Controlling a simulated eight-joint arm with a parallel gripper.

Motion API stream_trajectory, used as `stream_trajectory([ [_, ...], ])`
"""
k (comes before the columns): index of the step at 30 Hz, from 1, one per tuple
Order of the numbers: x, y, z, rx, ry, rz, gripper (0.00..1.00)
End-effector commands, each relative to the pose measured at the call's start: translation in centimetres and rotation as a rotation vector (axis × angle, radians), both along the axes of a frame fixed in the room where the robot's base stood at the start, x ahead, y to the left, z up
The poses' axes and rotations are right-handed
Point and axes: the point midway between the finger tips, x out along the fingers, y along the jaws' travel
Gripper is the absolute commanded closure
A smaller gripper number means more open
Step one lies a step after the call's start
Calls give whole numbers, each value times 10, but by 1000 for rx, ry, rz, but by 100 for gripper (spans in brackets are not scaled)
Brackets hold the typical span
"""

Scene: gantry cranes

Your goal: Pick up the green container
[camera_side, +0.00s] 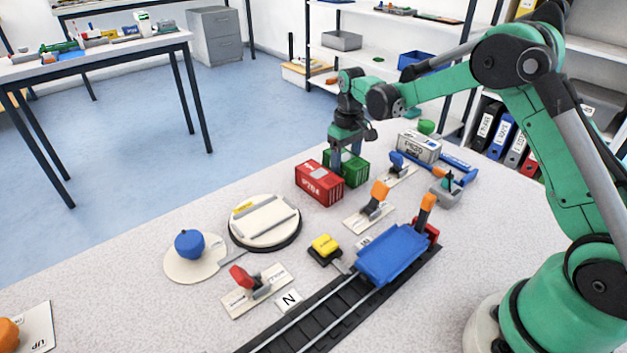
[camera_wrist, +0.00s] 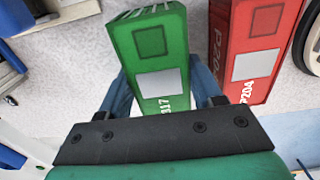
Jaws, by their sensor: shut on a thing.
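The green container (camera_side: 355,170) stands on the table in the side view, partly hidden behind the red container (camera_side: 319,183) and my fingers. In the wrist view the green container (camera_wrist: 152,50) lies between my two blue fingers. My gripper (camera_side: 346,160) points down from above and is shut on the green container, with a finger at each of its long sides. The red container (camera_wrist: 245,60), marked P204, is close beside it on the right in the wrist view. I cannot tell whether the green container is off the table.
A grey-white container (camera_side: 419,147) stands to the right. An orange-handled lever (camera_side: 377,196) is in front. A blue wagon (camera_side: 392,255) sits on the rail track (camera_side: 318,318).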

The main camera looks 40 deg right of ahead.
Motion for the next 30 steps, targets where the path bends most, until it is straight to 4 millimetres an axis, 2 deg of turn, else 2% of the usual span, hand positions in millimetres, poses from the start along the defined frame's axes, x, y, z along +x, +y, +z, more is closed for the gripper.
stream_trajectory([
  [18,0,0,65,0,0,0,88],
  [30,-1,1,70,0,0,6,88],
])
